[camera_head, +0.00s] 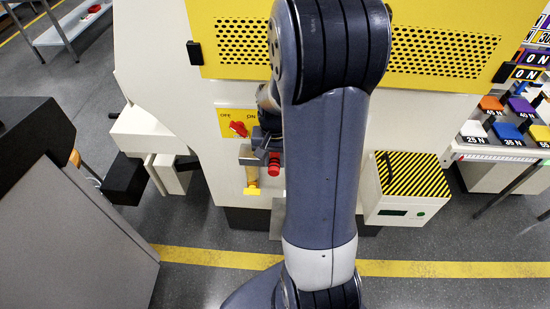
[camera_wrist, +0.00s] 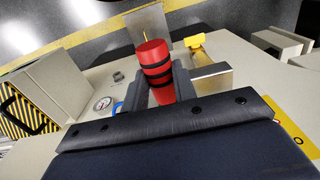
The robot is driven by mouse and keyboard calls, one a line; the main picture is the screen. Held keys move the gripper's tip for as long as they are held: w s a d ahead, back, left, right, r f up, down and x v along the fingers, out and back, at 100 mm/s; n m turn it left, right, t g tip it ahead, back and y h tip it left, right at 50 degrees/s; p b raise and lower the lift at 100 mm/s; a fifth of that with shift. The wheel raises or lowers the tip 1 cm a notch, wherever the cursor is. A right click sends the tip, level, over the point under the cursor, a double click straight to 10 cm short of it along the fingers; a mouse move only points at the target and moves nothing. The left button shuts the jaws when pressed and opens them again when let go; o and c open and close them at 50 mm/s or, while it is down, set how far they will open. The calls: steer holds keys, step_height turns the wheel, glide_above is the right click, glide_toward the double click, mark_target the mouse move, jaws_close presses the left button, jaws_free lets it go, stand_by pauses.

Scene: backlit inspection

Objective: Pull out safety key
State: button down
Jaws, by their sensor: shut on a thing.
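The safety key appears to be the red cylinder with black bands (camera_wrist: 153,60). In the wrist view my gripper (camera_wrist: 161,84) is shut on it, one finger on each side. In the head view the red piece (camera_head: 274,164) shows just below my gripper (camera_head: 268,142), which is partly hidden by my arm. A metal block (camera_wrist: 212,78) sits right beside the fingers, with a yellow piece (camera_wrist: 195,40) near it; the yellow piece also shows in the head view (camera_head: 252,181). I cannot tell whether the red cylinder is seated in anything.
A yellow OFF/ON plate (camera_head: 224,115) with a red knob (camera_head: 238,128) is on the cream machine front. A striped yellow-black box (camera_head: 411,176) stands to the right. In the wrist view a round gauge (camera_wrist: 103,103) is left of the fingers. A grey cabinet (camera_head: 60,245) stands at left.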

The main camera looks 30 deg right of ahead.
mark_target(273, 171)
steer(key=shift+s+a, duration=0.6)
steer(key=shift+s, duration=0.25)
steer(key=shift+s+a, duration=0.55)
steer(key=shift+s, duration=0.3)
